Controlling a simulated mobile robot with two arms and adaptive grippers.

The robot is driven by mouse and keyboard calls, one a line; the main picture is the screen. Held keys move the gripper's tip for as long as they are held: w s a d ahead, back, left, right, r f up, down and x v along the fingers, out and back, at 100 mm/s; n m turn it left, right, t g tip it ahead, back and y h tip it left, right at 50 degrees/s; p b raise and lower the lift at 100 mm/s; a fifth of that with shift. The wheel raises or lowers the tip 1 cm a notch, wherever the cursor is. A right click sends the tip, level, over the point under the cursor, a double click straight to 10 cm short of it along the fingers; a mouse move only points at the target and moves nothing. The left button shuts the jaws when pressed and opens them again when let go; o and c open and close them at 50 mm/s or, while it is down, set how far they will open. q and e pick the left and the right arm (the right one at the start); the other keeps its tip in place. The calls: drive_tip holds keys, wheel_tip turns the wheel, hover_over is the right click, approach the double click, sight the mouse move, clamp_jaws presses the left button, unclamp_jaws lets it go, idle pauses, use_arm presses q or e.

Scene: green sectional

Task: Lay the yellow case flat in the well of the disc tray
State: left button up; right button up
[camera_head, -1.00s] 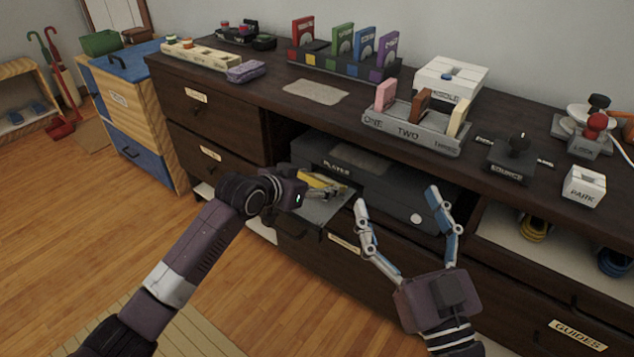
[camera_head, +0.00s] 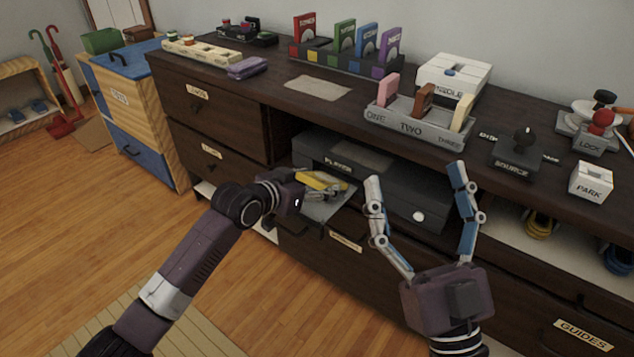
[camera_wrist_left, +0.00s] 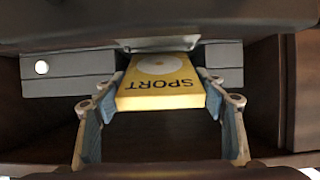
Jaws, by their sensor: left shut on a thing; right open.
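The yellow case (camera_head: 321,181) is held by my left gripper (camera_head: 322,193), over the grey disc tray (camera_head: 333,208) that sticks out of the black player (camera_head: 365,180). In the left wrist view the case (camera_wrist_left: 162,88) reads SPORT and sits between both fingers (camera_wrist_left: 161,100). It looks roughly level there; I cannot tell whether it touches the tray. The tray's well is hidden by the case and fingers. My right gripper (camera_head: 417,175) is open and empty in front of the player.
The player sits in a shelf opening of a dark cabinet, under its top (camera_head: 285,75). On top stand a rack of coloured cases (camera_head: 345,62), a grey ONE-TWO-THREE rack (camera_head: 410,128) and a white box (camera_head: 452,78). Drawers lie below; open floor (camera_head: 245,290) is at left.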

idle(0.3)
use_arm(q)
drive_tip(key=o, duration=1.3)
drive_tip(key=shift+c, duration=0.2)
drive_tip(key=v, duration=1.2)
